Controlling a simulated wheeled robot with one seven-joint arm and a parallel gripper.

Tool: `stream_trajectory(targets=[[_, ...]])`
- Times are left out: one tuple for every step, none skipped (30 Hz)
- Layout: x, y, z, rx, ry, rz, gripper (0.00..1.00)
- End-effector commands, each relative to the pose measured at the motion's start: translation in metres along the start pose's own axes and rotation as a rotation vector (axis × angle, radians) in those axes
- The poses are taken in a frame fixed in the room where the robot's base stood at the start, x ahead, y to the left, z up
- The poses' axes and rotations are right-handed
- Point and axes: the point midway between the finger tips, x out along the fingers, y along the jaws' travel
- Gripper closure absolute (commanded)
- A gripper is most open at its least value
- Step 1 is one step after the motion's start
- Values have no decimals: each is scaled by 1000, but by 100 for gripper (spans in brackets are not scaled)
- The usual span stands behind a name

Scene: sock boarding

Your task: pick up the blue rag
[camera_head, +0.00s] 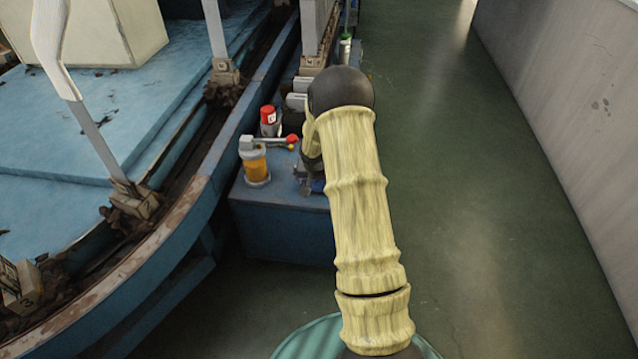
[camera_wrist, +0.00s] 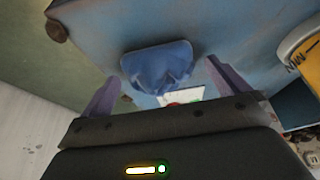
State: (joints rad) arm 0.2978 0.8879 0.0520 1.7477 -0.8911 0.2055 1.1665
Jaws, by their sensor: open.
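The rag sits between and just beyond the fingertips, and nothing is held. In the head view, my gripper (camera_head: 312,180) is over the bench's near right corner and mostly hidden by my arm. A small patch of blue shows under it there, too small to tell clearly.
In the wrist view, a yellow object (camera_wrist: 300,42) is at the right. The green floor (camera_head: 470,180) to the right is clear.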

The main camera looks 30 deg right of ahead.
Motion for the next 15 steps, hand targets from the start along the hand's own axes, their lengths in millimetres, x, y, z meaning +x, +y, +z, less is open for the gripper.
stream_trajectory(targets=[[0, 0, 0, 0, 0, 0, 0], [0, 0, 0, 0, 0, 0, 0], [0, 0, 0, 0, 0, 0, 0], [0, 0, 0, 0, 0, 0, 0], [0, 0, 0, 0, 0, 0, 0], [0, 0, 0, 0, 0, 0, 4], [0, 0, 0, 0, 0, 0, 10], [0, 0, 0, 0, 0, 0, 16], [0, 0, 0, 0, 0, 0, 24], [0, 0, 0, 0, 0, 0, 29], [0, 0, 0, 0, 0, 0, 35], [0, 0, 0, 0, 0, 0, 43], [0, 0, 0, 0, 0, 0, 47], [0, 0, 0, 0, 0, 0, 47], [0, 0, 0, 0, 0, 0, 47]])
